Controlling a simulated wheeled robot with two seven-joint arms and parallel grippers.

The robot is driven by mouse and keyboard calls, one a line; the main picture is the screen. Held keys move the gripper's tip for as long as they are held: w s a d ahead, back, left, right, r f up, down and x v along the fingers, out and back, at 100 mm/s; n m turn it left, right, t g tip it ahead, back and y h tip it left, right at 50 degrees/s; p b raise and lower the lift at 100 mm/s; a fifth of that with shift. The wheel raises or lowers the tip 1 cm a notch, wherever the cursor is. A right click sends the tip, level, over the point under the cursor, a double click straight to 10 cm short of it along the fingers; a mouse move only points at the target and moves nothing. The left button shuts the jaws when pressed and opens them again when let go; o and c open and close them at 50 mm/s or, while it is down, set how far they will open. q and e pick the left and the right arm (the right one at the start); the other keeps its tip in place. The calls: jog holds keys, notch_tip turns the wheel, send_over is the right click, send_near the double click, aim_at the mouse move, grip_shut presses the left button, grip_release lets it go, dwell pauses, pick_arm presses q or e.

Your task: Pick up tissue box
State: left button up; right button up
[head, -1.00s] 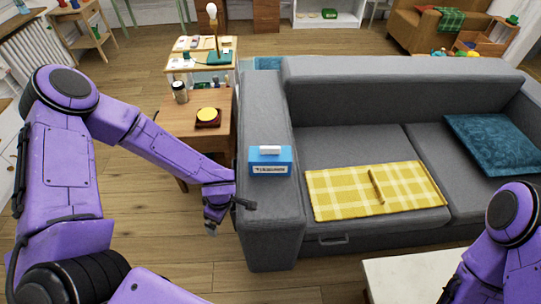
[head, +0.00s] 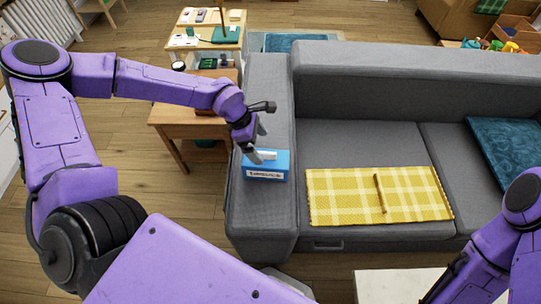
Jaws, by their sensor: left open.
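The blue tissue box (head: 268,168) with a white tissue on top and a white label on its front sits on the flat left armrest of the grey sofa (head: 262,215). My left gripper (head: 255,147) is open, with its fingers pointing down just above and behind the box's top left. From this view I cannot tell whether a finger touches the box. My right arm shows at the right edge, but its gripper is out of view.
A yellow checked cloth (head: 335,195) with a thin brown stick (head: 380,193) lies on the seat. A teal cushion (head: 505,150) is at the right. A wooden side table (head: 185,115) stands left of the armrest. A pale tabletop (head: 385,285) is in front.

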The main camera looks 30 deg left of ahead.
aim_at(268, 158)
pick_arm(q)
jog(key=x, duration=0.2)
jog(key=shift+s+d+f, duration=0.1)
jog(key=shift+s+f, duration=0.1)
jog(key=shift+f, duration=0.15)
jog(key=x, duration=0.5)
jog(key=shift+w+f+p, duration=0.2)
jog(key=shift+f+p, duration=0.1)
jog(key=shift+p, duration=0.1)
jog(key=c, duration=1)
